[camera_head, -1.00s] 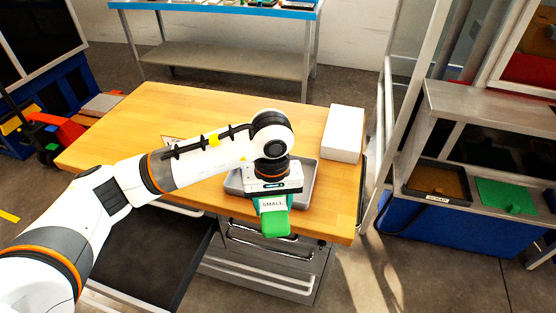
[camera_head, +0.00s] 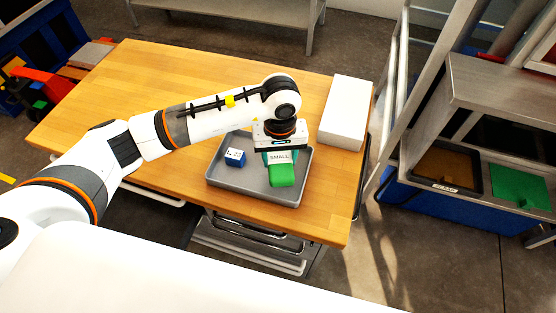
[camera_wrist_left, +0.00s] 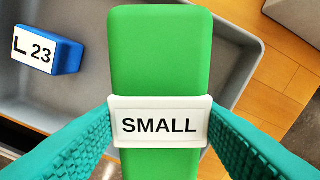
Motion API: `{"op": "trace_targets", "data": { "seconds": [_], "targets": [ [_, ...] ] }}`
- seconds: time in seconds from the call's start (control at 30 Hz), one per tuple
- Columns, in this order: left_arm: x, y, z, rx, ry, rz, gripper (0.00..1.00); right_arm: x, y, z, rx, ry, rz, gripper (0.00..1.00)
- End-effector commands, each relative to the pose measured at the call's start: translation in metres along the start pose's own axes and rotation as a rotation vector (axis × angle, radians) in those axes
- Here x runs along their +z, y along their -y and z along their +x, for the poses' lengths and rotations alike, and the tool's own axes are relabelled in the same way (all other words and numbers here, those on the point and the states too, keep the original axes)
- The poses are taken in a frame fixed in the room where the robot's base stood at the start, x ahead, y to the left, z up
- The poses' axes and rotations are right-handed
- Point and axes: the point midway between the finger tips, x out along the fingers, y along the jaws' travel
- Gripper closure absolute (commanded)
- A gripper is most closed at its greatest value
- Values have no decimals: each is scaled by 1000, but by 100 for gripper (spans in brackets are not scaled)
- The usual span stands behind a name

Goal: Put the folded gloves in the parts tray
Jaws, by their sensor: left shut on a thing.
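The folded gloves (camera_head: 283,175) look like a green block with a white band marked SMALL. My left gripper (camera_head: 280,156) is shut on them, and in the left wrist view its teal fingers press both sides of the band on the gloves (camera_wrist_left: 160,50). The grey parts tray (camera_head: 226,182) lies on the wooden bench. The gloves are over its right part in the head view; I cannot tell whether they touch its floor. The tray floor also shows in the left wrist view (camera_wrist_left: 60,100). My right gripper is not in view.
A blue block (camera_head: 235,157) with a white label, reading L 23 in the wrist view (camera_wrist_left: 48,52), sits in the tray's left part. A white box (camera_head: 345,112) stands on the bench right of the tray. The left of the bench (camera_head: 130,80) is clear.

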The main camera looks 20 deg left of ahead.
Motion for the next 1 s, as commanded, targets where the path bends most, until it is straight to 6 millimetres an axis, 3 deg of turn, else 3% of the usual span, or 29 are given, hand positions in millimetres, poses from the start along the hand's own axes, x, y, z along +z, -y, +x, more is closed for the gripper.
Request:
{"op": "trace_targets", "data": {
  "seconds": [0.37,0.73,0.77,0.8,0.87,1.0],
  "targets": [
    [0,0,40,0,-1,0,70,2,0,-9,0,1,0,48],
    [0,0,45,-1,2,2,70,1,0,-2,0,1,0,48],
    [0,0,43,-1,2,1,43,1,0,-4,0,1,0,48],
    [0,0,43,-1,2,1,36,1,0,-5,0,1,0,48],
    [0,0,43,-1,2,1,27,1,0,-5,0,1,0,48],
    [0,0,43,-1,2,1,26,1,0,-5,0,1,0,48]
  ]
}}
